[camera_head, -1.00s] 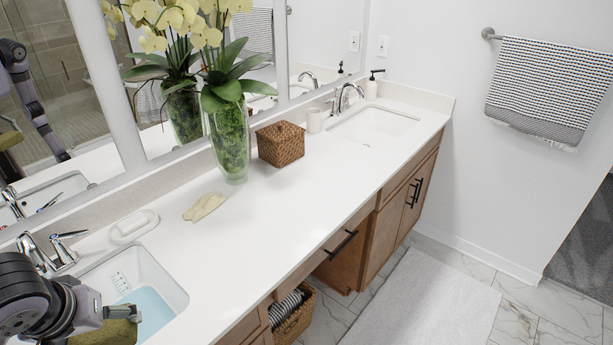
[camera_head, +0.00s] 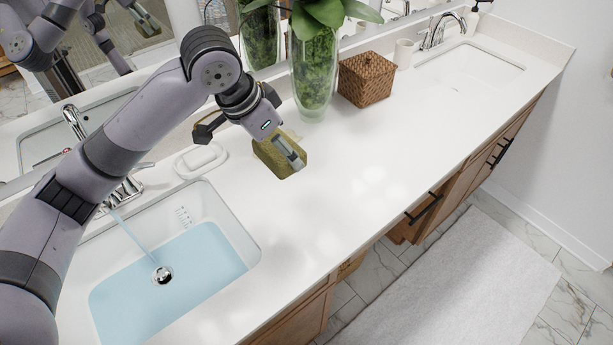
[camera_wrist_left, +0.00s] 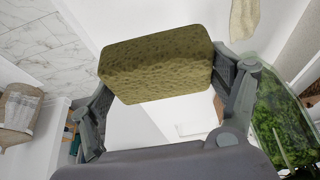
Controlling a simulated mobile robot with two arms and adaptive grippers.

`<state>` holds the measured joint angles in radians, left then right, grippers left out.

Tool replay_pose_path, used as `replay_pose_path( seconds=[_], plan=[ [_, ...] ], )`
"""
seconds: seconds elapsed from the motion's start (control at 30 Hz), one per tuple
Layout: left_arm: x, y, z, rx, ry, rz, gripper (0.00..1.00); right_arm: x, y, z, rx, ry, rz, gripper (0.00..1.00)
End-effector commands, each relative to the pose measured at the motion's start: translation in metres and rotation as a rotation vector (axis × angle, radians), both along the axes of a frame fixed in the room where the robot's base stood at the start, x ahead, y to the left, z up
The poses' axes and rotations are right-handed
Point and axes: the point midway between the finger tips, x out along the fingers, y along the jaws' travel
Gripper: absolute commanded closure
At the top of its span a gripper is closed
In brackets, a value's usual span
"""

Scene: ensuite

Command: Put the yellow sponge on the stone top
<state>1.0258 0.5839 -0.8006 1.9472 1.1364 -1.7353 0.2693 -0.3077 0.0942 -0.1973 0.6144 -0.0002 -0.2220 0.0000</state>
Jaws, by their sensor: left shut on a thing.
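The yellow sponge (camera_head: 272,158), a dull olive-yellow block with a pitted surface, is between the jaws of my left gripper (camera_head: 280,150). The wrist view shows the sponge (camera_wrist_left: 157,64) gripped at its two ends, with one finger on each side. The stone top (camera_head: 345,160) is the long white counter. The sponge is over its clear stretch, right of the near basin. I cannot tell for certain whether there is a gap beneath it. My right gripper is not in view.
The near basin (camera_head: 215,215) holds blue water, with a tap beside it. A white soap dish (camera_head: 200,160) lies behind it. A glass vase (camera_head: 314,75) and woven box (camera_head: 366,78) stand at the back. Counter right of the sponge is free. A tan cloth-like thing (camera_wrist_left: 244,18) shows in the wrist view.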

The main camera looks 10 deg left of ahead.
Motion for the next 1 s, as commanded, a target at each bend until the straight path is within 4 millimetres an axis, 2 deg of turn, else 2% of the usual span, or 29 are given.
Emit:
replay_pose_path(
  seconds=[0.17,0.3,0.5,0.77,1.0],
  plan=[
    [-0.002,0.002,-0.045,0.004,0.009,0.003,0.40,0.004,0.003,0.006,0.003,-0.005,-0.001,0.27],
    [-0.002,0.002,-0.083,0.004,0.009,0.003,0.40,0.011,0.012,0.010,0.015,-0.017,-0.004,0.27],
    [-0.002,0.002,-0.129,0.004,0.006,0.004,0.40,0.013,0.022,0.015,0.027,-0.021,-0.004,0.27],
    [-0.001,0.001,-0.155,0.002,0.004,0.003,0.40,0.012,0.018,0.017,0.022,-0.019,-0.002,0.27],
    [-0.001,0.001,-0.188,0.003,0.003,0.002,0.40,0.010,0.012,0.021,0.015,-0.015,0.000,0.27]
  ],
)
